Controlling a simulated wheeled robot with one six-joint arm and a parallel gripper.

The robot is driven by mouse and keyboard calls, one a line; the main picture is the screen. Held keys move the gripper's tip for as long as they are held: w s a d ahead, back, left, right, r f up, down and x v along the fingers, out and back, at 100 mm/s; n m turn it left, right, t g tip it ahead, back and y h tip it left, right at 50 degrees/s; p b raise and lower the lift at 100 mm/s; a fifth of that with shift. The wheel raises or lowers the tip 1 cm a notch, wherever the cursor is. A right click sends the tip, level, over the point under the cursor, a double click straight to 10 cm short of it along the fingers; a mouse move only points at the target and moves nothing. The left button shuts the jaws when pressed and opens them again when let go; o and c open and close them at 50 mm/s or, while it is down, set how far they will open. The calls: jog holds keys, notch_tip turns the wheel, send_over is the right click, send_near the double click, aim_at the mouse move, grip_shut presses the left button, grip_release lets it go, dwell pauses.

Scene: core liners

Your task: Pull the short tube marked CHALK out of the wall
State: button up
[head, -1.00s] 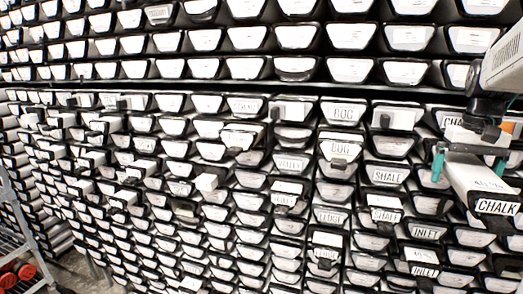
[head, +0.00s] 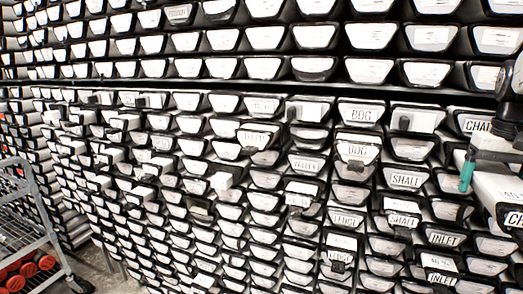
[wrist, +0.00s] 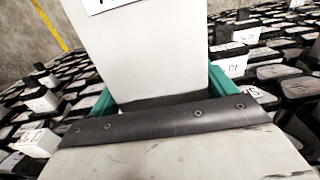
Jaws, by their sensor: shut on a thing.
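A white tube (head: 492,188) with a dark-framed end plate reading "C…" at the right edge of the head view is the CHALK tube. It sticks out in front of the wall, and the picture's edge cuts it off. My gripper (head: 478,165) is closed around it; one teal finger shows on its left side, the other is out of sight. In the wrist view the tube (wrist: 155,50) stands between both teal fingers of my gripper (wrist: 160,88). Part of a label shows at its top. Whether its inner end is clear of the wall I cannot tell.
Several tubes jut out. A grey cart (head: 30,225) with red round things (head: 28,268) stands at left, with some bare floor beside it.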

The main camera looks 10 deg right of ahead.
aim_at(522, 211)
jog(key=shift+s+a+r, duration=0.1)
jog(key=shift+s+a, duration=0.85)
jog(key=shift+s, duration=0.55)
jog(key=shift+s+a+f, duration=0.1)
jog(key=shift+s+a, duration=0.8)
jog(key=shift+s, duration=0.6)
jog(key=shift+s+a+r, duration=0.1)
jog(key=shift+s+a, duration=0.85)
jog(key=shift+s, duration=0.55)
